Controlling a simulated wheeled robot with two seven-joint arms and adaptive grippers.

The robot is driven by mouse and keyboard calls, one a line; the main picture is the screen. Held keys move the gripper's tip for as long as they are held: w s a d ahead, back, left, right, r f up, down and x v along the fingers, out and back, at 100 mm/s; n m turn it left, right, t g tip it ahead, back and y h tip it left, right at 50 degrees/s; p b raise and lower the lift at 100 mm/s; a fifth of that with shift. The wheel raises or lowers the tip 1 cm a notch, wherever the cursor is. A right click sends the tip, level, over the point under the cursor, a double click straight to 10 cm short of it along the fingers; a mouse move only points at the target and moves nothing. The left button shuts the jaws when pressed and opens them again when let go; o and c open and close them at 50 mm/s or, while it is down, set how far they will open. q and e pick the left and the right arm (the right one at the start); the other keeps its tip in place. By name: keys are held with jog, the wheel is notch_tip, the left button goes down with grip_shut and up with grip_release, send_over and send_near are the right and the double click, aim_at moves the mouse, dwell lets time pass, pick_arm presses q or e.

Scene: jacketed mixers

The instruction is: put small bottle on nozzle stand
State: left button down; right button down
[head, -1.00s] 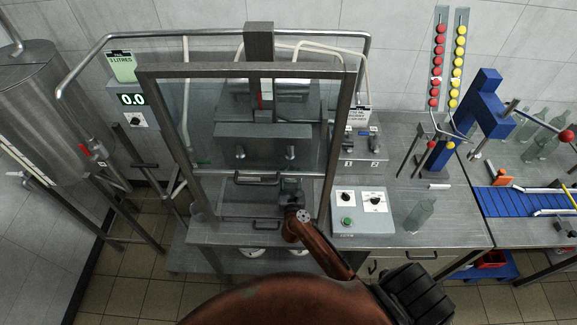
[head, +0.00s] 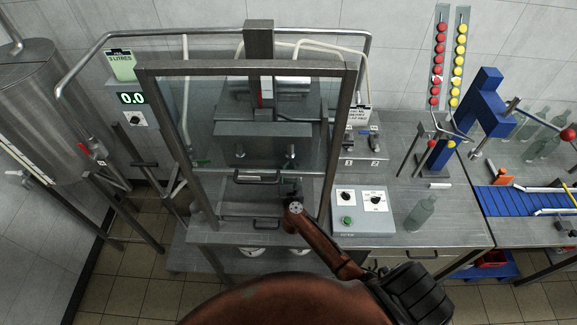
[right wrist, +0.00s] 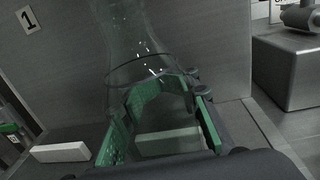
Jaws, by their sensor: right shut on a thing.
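My right gripper (head: 291,166) reaches into the framed filling machine, at the right of its two nozzles (head: 291,150). In the right wrist view its green-padded fingers (right wrist: 160,95) are shut around a clear glass bottle (right wrist: 128,45), which looks roughly upright. In the head view the bottle is hardly visible behind the clear screen and the gripper. A pale block (right wrist: 168,141) lies beneath the bottle and a second pale block (right wrist: 60,151) lies to the left; I cannot tell whether the bottle touches the block beneath it. My left gripper is not in view.
The machine's metal frame (head: 327,165) and handle bar (head: 256,177) stand close around my right arm. A control box (head: 362,222) and another clear bottle (head: 422,212) stand on the bench to the right. A blue conveyor (head: 520,202) is at far right.

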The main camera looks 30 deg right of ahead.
aim_at(290, 177)
jog(key=c, duration=1.8)
grip_release()
jog(key=o, duration=0.3)
jog(key=shift+r, duration=0.2)
jog(key=v, duration=0.5)
jog(key=b+v, duration=0.1)
jog(key=v, duration=0.4)
jog(key=shift+s+f, duration=0.2)
jog(key=shift+s, duration=0.05)
jog(key=shift+v, duration=0.8)
jog(key=shift+a+r, duration=0.1)
